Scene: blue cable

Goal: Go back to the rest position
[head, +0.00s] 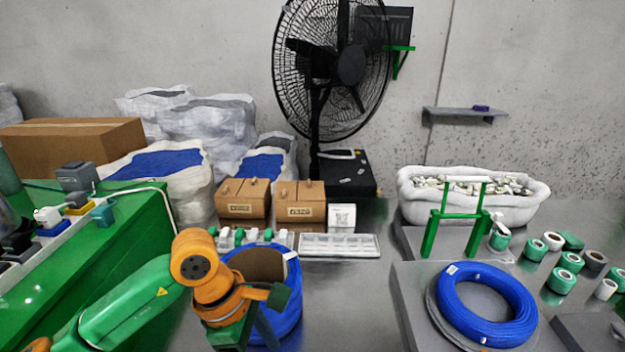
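My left arm comes in from the lower left, green with orange joints. Its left gripper (252,318) is at the bottom centre, in front of a blue cable coil (288,318) around a brown core. The gripper hides part of that coil. Its fingers are seen at a poor angle, so I cannot tell whether they are open or touching the coil. A second blue cable coil (487,305) lies flat on a raised grey platform at the right, apart from the gripper. My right gripper is not in view.
A green bench (110,235) with plugs stands at the left. Cardboard boxes (300,205), a white tray (340,246) and a black fan (335,70) stand behind. A green frame (455,215) and several tape rolls (562,281) are at the right. The grey tabletop (345,300) between the coils is clear.

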